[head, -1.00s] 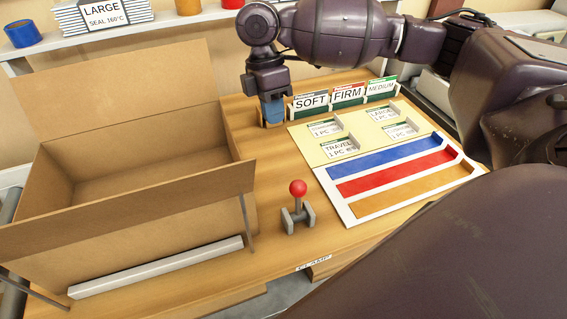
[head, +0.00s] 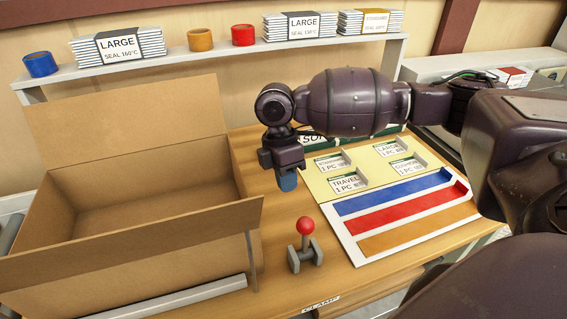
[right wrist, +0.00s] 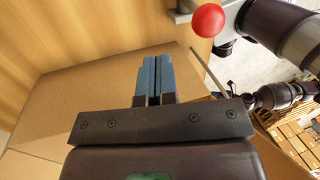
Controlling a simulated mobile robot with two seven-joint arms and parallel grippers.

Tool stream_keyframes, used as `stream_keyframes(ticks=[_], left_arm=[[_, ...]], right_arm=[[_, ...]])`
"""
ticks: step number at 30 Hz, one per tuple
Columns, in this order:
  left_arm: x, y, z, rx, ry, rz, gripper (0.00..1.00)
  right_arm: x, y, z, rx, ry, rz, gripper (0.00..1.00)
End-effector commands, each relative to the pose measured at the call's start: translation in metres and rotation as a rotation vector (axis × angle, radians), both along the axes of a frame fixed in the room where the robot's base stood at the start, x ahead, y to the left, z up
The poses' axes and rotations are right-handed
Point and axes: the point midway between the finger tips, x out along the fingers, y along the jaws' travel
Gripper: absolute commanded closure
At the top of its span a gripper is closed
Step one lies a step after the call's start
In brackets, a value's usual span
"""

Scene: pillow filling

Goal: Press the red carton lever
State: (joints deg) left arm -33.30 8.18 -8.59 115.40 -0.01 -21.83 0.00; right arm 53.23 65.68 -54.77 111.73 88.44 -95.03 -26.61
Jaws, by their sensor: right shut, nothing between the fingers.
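The red carton lever (head: 306,227) stands upright on a grey base on the wooden table, just right of the open carton, with a round red knob on top. Its red knob also shows at the top of the right wrist view (right wrist: 207,20). My right gripper (head: 287,184) is above the table, behind the lever and apart from it, pointing down. In the right wrist view its blue fingers (right wrist: 154,78) are together with nothing between them. The cardboard carton (head: 140,245) is open and looks empty where I see inside. My left gripper is not in the head view.
A tray with blue, red and orange strips (head: 400,215) lies right of the lever. Small labelled cards (head: 347,182) stand behind it. A shelf (head: 190,67) at the back holds tape rolls and stacks of bags. Bare table (head: 285,285) lies before the lever.

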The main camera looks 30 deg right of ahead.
Motion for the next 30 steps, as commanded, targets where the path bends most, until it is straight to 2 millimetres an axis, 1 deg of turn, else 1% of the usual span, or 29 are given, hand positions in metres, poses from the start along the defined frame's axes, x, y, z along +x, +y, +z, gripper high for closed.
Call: stream_keyframes(ticks=[1,4,6,9,13,18,30], left_arm=[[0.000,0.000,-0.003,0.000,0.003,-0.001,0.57],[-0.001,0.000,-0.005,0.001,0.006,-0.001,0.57],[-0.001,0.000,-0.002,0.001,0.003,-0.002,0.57],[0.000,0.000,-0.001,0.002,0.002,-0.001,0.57],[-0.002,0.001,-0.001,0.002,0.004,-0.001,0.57],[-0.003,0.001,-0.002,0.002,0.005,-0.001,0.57],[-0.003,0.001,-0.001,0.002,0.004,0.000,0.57]], right_arm=[[-0.003,0.000,-0.012,0.000,0.004,0.000,1.00],[-0.007,0.000,-0.027,0.001,0.003,0.001,1.00],[-0.019,0.001,-0.026,-0.001,0.000,0.002,1.00],[-0.030,0.002,-0.029,0.000,0.000,0.002,1.00],[-0.040,0.003,-0.032,-0.001,0.000,0.001,1.00],[-0.044,0.003,-0.034,0.000,-0.001,0.000,1.00],[-0.043,0.004,-0.033,-0.001,-0.004,0.000,1.00]])
